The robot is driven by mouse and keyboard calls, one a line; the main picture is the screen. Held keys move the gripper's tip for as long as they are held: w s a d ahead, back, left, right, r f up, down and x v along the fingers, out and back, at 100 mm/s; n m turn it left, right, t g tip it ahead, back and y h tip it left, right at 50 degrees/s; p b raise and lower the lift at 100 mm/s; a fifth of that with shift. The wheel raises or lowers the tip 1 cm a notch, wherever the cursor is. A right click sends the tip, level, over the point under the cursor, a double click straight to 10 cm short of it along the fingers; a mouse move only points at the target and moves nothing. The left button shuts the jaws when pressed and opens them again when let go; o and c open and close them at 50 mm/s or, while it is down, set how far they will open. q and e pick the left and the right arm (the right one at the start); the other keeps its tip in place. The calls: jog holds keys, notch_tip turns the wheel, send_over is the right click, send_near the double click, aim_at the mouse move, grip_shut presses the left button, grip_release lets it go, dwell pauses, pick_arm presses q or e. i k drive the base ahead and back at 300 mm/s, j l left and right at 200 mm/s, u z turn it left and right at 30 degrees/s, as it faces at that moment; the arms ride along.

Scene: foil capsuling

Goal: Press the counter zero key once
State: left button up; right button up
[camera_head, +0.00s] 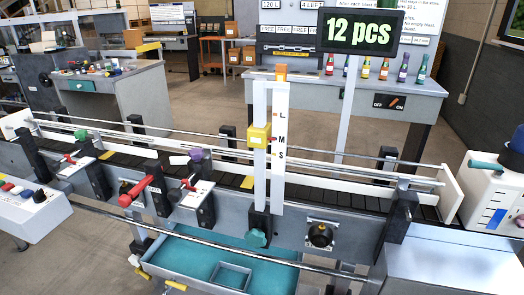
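The counter display (361,31) hangs at the upper right on a pale post and reads "12 pcs" in light green digits on black. I cannot pick out a key marked zero. Neither of my grippers shows in the head view.
A conveyor (330,185) with metal rails crosses the middle. Red-handled clamps (138,190), a white L-M-S scale (279,145) and a teal tray (190,258) are at its front. A white machine (490,190) stands right. Bottles and an OFF/ON switch (388,102) are behind.

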aim_at(28, 192)
jog(key=u, duration=1.55)
